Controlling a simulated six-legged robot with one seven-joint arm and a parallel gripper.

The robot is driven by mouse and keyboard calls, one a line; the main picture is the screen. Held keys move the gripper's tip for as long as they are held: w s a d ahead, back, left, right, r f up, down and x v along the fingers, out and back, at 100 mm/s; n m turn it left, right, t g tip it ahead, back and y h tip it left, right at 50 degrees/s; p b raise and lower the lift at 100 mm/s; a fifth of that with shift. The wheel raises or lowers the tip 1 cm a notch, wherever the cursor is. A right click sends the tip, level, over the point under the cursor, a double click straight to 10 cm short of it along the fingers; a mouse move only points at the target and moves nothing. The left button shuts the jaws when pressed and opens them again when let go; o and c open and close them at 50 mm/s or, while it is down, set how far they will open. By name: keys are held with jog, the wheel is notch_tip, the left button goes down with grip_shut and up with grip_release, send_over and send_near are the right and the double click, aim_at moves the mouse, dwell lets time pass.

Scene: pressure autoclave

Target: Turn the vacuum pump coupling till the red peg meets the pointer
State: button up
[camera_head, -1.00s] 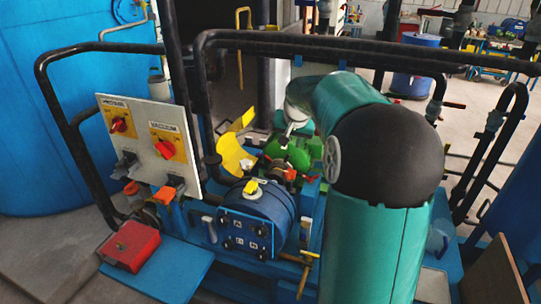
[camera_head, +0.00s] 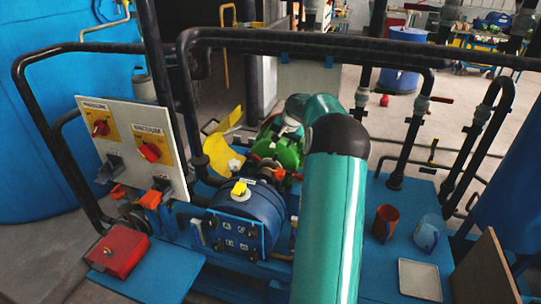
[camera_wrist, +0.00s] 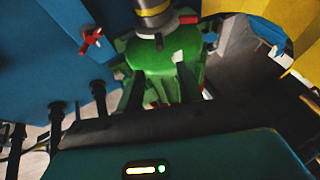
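The green pump (camera_head: 284,148) sits behind the blue motor drum, partly covered by my arm. Small red parts (camera_head: 266,166) show between the drum and the green body; I cannot tell which is the peg. In the wrist view, a silver collar with a yellow band (camera_wrist: 152,14) stands over the green housing (camera_wrist: 168,72), with a red peg-like piece (camera_wrist: 188,19) beside it. No pointer can be made out. My arm hides my gripper in the head view.
A yellow guard (camera_head: 222,154) stands left of the pump. The blue motor drum (camera_head: 248,212) is in front. A panel (camera_head: 135,147) with two red knobs and a red box (camera_head: 117,250) are left. Black pipes (camera_head: 330,38) run behind. An orange-brown cup (camera_head: 385,222) stands on the right deck.

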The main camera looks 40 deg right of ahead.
aim_at(277, 154)
jog(key=x, duration=1.3)
grip_shut()
